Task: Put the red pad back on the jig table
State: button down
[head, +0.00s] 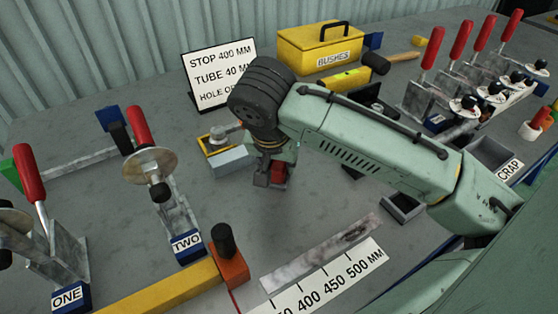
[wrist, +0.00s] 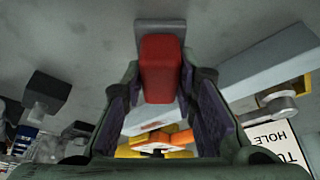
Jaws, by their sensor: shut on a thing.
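The red pad (head: 278,173) shows at the lower end of my arm, over the middle of the grey jig table (head: 325,222). My gripper (head: 270,180) points down and is shut on the pad. In the wrist view the red pad (wrist: 160,68) sits between the two fingers of my gripper (wrist: 160,92), with a grey block-like part at its far end. The pad is close to the table top; I cannot tell whether it touches. The fingers hide part of it in the head view.
A grey block and yellow tray (head: 228,155) stand just left of my gripper. Toggle clamp TWO (head: 165,190) is further left. A steel strip (head: 320,255) and millimetre scale (head: 325,285) lie in front. A small open bin (head: 403,208) is right. Bare table lies around the pad.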

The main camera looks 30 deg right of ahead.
jog(key=shift+f, duration=0.15)
jog(key=c, duration=1.3)
grip_release()
jog(key=v, duration=1.2)
